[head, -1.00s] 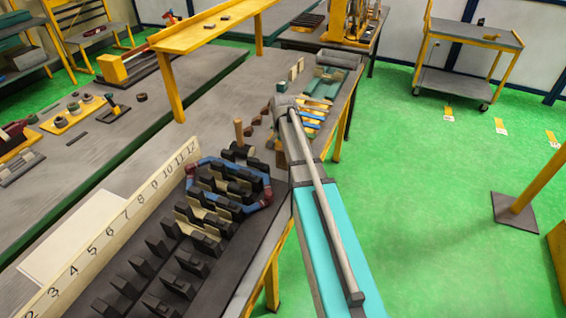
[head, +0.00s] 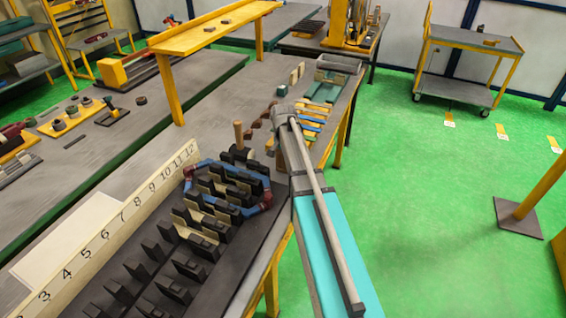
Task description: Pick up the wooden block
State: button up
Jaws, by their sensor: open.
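Two small pale blocks that look wooden (head: 297,73) stand upright side by side on the grey bench, left of the grey bin. I cannot tell for sure which piece is the wooden block; an upright wooden peg (head: 238,134) also stands by the black stator fixture. My arm reaches up from the bottom right, and its wrist ends over the bench's right side, nearer than the pale blocks and apart from them in the picture. My gripper's fingers are not visible; the wrist and arm hide the area beneath them.
The black stator fixture (head: 150,250) with blue coil winding (head: 206,165) fills the bench's near part, beside a numbered ruler (head: 100,235). Coloured strips (head: 318,110) and a grey bin (head: 338,68) lie farther back. A yellow raised shelf (head: 215,24) stands left.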

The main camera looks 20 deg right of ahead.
jog(key=c, duration=1.3)
jog(key=shift+r, duration=0.2)
notch_tip(320, 180, up, 3)
jog(key=p, duration=0.3)
jog(key=shift+f, duration=0.1)
jog(key=shift+s+d+r+p, duration=1.05)
jog(key=shift+s+r+p, duration=0.6)
jog(key=shift+s, duration=0.45)
jog(key=shift+s+d+r+p, duration=1.1)
jog(key=shift+s+r+p, duration=0.6)
jog(key=shift+s, duration=0.35)
jog(key=shift+s+d+r+p, duration=1.05)
jog(key=shift+s+r+p, duration=0.6)
jog(key=shift+s, duration=0.45)
jog(key=shift+f, duration=0.1)
